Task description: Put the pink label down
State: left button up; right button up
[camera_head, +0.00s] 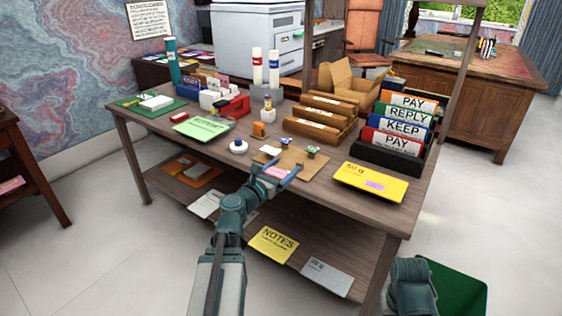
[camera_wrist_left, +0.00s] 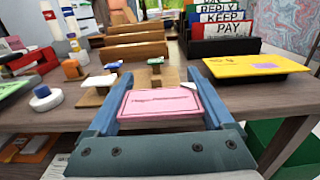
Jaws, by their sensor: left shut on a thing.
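The pink label (camera_head: 276,172) is a small flat card with a line of dark writing. It also shows in the left wrist view (camera_wrist_left: 160,103), lying between the two blue fingers. My left gripper (camera_head: 278,168) is shut on its side edges. It holds the label at the desk's front edge, over or just in front of a tan board (camera_head: 316,170). I cannot tell whether the label touches the board. Part of a right arm link shows at the bottom right, but no right fingers show.
Small stamps (camera_head: 312,152) stand on the tan board. A yellow envelope (camera_head: 370,183) lies to the right, before the PAY, REPLY and KEEP folders (camera_head: 395,140). A white round pot (camera_head: 238,146) and green card (camera_head: 199,128) are left. A green bin (camera_head: 460,290) stands on the floor.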

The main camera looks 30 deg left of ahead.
pick_arm(q)
notch_tip(320, 180, up, 25)
jog(key=p, duration=2.5)
jog(key=f+b, duration=2.5)
jog(key=shift+s+f, duration=0.1)
jog(key=shift+s, duration=0.2)
